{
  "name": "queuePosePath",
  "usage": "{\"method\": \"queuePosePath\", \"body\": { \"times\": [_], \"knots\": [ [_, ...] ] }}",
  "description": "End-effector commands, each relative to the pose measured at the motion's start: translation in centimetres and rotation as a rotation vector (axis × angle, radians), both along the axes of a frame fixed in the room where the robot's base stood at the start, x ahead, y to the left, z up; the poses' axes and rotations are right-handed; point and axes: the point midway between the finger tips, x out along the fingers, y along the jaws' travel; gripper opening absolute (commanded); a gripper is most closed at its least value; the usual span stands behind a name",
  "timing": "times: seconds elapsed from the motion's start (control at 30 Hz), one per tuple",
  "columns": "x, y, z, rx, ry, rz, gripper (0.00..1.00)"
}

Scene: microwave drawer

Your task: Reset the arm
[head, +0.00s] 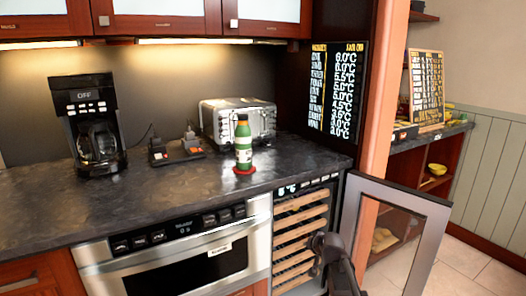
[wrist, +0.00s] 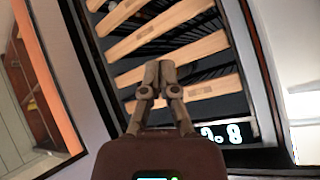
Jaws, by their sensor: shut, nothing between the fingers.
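My gripper (wrist: 160,72) is shut and empty in the wrist view. It points at the wooden shelf fronts (wrist: 158,42) of the wine cooler. In the head view my gripper (head: 320,241) shows dark at the lower right, in front of the cooler's wooden racks (head: 297,238). The cooler's glass door (head: 398,237) stands open to the right of my arm. Whether the gripper touches a rack cannot be told.
A microwave drawer (head: 175,258) is shut left of the cooler. The dark counter (head: 190,192) holds a coffee maker (head: 88,125), a toaster (head: 237,120) and a green bottle (head: 243,145) on a red coaster. The open door limits room on the right.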

Motion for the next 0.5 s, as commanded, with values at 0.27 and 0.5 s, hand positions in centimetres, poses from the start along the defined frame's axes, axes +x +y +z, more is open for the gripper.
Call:
{"method": "queuePosePath", "body": {
  "times": [0.27, 0.5],
  "knots": [
    [-10.4, 0.9, -4.4, -0.121, 0.346, 0.097, 0.00],
    [-17.7, 0.4, -6.2, -0.208, 0.594, 0.129, 0.00]
  ]
}}
